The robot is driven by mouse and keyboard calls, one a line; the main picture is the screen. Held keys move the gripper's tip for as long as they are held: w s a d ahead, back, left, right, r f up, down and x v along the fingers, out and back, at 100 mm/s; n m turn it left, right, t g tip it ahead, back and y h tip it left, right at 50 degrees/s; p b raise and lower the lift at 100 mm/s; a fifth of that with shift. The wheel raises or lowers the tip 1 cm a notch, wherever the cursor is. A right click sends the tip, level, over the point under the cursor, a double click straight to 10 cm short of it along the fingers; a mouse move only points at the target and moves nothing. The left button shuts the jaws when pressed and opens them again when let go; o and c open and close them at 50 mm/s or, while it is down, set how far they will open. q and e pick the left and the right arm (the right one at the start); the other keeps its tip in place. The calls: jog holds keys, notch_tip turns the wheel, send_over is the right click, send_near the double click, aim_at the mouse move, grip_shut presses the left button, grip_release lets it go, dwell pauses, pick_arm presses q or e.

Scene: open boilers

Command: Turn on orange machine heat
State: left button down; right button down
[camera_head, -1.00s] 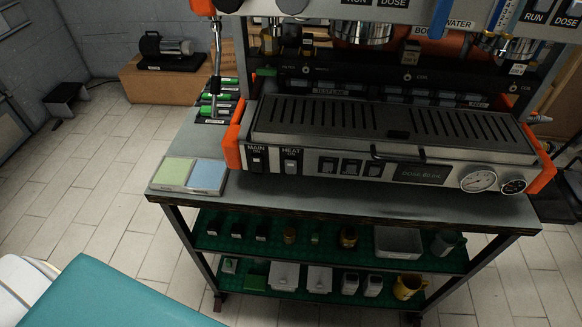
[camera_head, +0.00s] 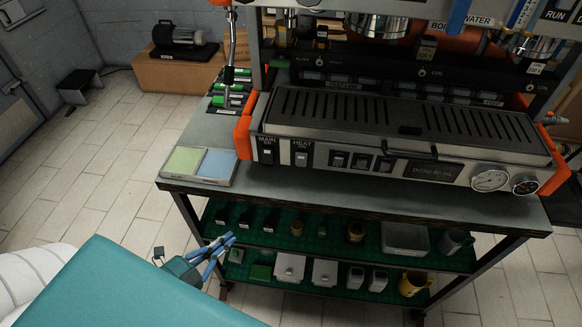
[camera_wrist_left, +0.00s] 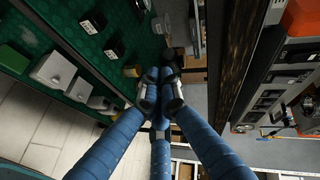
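The orange machine (camera_head: 400,125) stands on the table, with orange end panels and a grey front panel. The switch labelled HEAT (camera_head: 301,157) is on its front left, just right of the MAIN switch (camera_head: 267,155). My left gripper (camera_head: 230,238) has blue fingers and is below the tabletop, in front of the shelves, apart from the machine. In the left wrist view its fingertips (camera_wrist_left: 162,88) come together with nothing seen between them. The machine's edge (camera_wrist_left: 303,18) shows there at the upper right. My right gripper is not in view.
The tabletop's front edge (camera_head: 340,202) lies above my left gripper. A green and blue pad tray (camera_head: 198,164) sits at the table's left corner. Green shelves below hold containers and a yellow mug (camera_head: 412,283).

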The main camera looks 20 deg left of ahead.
pick_arm(q)
jog(key=d+r+m+t+h, duration=0.1)
jog(key=d+r+m+h, duration=0.2)
jog(key=r, duration=0.8)
jog(key=d+r+m+t+h, duration=0.1)
jog(key=d+r+m+h, duration=0.2)
jog(key=d+r+m, duration=0.3)
notch_tip(320, 180, up, 5)
jog(key=shift+s+d+f+h, duration=0.1)
jog(key=shift+s+d+h, duration=0.3)
jog(key=shift+s, duration=0.05)
jog(key=p, duration=0.5)
send_near(301, 160)
jog(key=w+d+r, duration=0.1)
jog(key=w+d, duration=0.3)
jog(key=shift+w+d+r, duration=0.25)
jog(key=shift+w+r, duration=0.1)
jog(key=shift+r, duration=0.05)
